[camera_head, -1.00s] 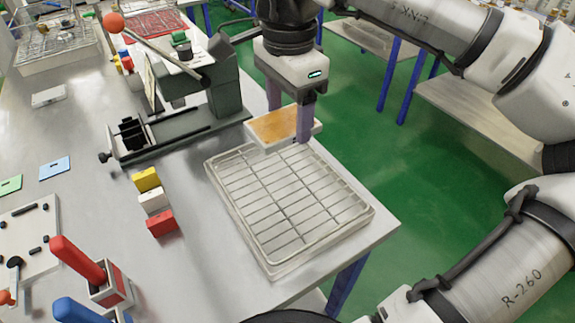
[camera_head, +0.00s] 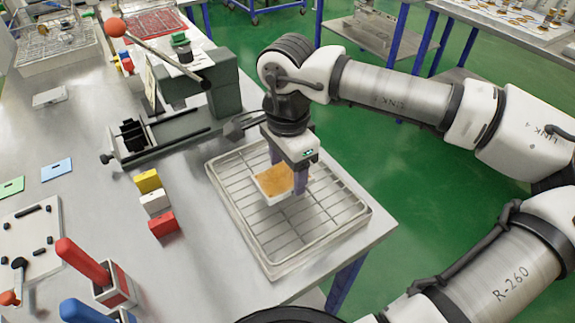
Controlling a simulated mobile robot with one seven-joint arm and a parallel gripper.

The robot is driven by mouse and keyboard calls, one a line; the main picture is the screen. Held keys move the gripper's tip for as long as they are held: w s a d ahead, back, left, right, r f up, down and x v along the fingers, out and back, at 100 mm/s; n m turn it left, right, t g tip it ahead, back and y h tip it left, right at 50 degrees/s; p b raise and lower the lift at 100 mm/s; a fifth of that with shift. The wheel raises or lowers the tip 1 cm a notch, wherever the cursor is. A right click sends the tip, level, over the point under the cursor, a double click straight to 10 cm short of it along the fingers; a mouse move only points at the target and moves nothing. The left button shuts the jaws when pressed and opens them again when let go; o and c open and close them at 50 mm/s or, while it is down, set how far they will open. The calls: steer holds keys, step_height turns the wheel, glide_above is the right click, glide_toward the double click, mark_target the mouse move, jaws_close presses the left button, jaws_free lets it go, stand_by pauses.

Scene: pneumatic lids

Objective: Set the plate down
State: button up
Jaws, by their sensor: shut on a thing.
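The plate (camera_head: 274,182) is a small white rectangular piece with an orange-brown top. My gripper (camera_head: 286,184) points down and is shut on the plate, one finger on each side. The plate is over the back half of the wire rack tray (camera_head: 318,243), within its rim. I cannot tell whether its underside touches the wires or is slightly above them. The rest of the rack is empty.
A dark green lever press (camera_head: 205,100) stands behind and left of the rack. Yellow, white and red blocks (camera_head: 163,224) lie left of the rack. The table's right edge is just past the rack.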

mark_target(288, 175)
steer(key=shift+f+b, duration=0.2)
steer(key=shift+b, duration=0.1)
steer(key=o, duration=1.2)
steer(key=shift+r, duration=0.1)
steer(key=shift+r, duration=0.1)
step_height(288, 175, up, 12)
steer(key=shift+r+b, duration=0.1)
steer(key=shift+b, duration=0.45)
